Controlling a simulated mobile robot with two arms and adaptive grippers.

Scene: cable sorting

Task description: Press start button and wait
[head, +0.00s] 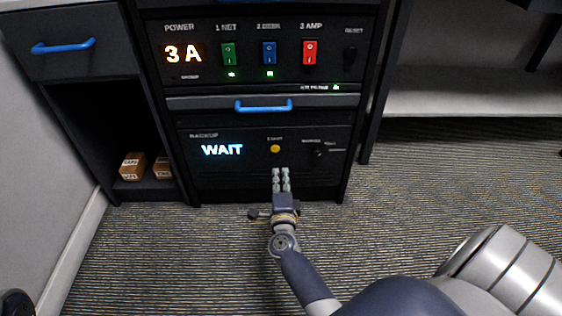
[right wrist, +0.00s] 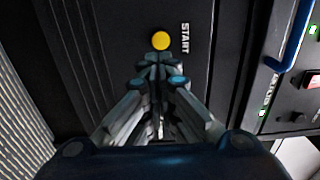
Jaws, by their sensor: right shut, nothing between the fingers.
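The start button (head: 275,149) is a small round yellow button on the lower black panel, labelled BACKUP. A lit display (head: 222,150) left of it reads WAIT. In the right wrist view the yellow button (right wrist: 160,40) sits beside the word START, just beyond my fingertips. My right gripper (head: 281,172) is shut and empty, its fingers pointing at the panel just below the button. A gap shows between fingertips and button in the right wrist view (right wrist: 160,62); I cannot tell its depth. My left gripper is not in view.
The upper power panel shows 3 A (head: 183,55) and green (head: 228,54), blue (head: 269,53) and red (head: 310,52) switches. A drawer with a blue handle (head: 263,106) lies between the panels. Small brown boxes (head: 133,166) sit in the left cubby. Carpet is clear in front.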

